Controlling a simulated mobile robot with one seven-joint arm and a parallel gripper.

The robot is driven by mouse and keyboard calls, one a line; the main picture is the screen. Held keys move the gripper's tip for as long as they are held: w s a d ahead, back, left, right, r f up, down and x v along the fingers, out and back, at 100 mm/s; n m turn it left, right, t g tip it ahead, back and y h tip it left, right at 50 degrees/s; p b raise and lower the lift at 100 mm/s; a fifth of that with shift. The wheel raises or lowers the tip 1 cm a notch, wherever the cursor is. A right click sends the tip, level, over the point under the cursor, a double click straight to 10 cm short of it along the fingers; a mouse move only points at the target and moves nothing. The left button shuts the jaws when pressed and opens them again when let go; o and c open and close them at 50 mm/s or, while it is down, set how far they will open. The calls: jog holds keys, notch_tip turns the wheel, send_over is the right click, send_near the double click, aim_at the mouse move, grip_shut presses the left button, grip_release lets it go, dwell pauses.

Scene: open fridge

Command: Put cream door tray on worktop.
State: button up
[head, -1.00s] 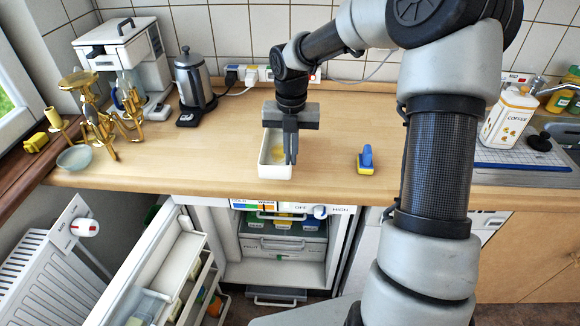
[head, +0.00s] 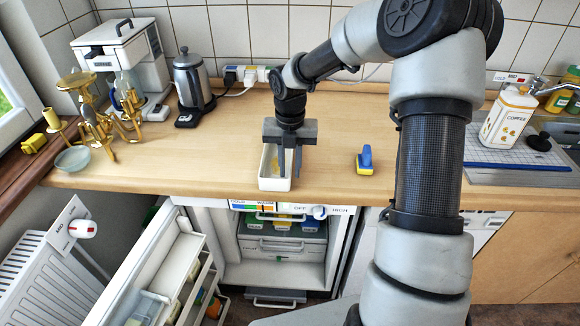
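The cream door tray (head: 275,184) is a small, open, oblong box with something yellow inside. It sits upright on the worktop (head: 220,150), close to the front edge. My gripper (head: 290,172) points down over the tray's right wall. Its two fingers stand apart, one over the inside of the tray and one just outside the wall. Whether either finger touches the wall I cannot tell. The gripper hides part of the tray's back end.
A blue-and-yellow sponge (head: 365,160) lies to the right. The kettle (head: 193,90), coffee machine (head: 125,65), brass candlestick (head: 98,115) and bowl (head: 73,159) stand left. The open fridge (head: 280,245) is below, its door (head: 165,270) swung out left. The worktop between kettle and tray is clear.

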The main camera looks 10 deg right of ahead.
jog(key=shift+r, duration=0.1)
notch_tip(320, 180, up, 12)
jog(key=p, duration=0.1)
jog(key=shift+p, duration=0.3)
jog(key=shift+r, duration=0.1)
jog(key=s+d+r+m+h+p, duration=0.1)
jog(key=s+r+m+p, duration=0.1)
jog(key=s+r+m, duration=0.4)
jog(key=s+d+r+m+t+h+p, duration=0.1)
jog(key=s+r+m+p, duration=0.1)
jog(key=s+m, duration=0.7)
jog(key=s+d+r+m+h+p, duration=0.1)
jog(key=s+r+m+p, duration=0.15)
jog(key=s+m, duration=0.5)
jog(key=s+a+r+m+t+y+b, duration=0.1)
jog(key=s+a+r+m+t+y, duration=0.2)
jog(key=r+m, duration=0.3)
jog(key=a+m+t, duration=0.1)
jog(key=m, duration=0.3)
jog(key=shift+s+a+t, duration=0.15)
jog(key=shift+a+t, duration=0.15)
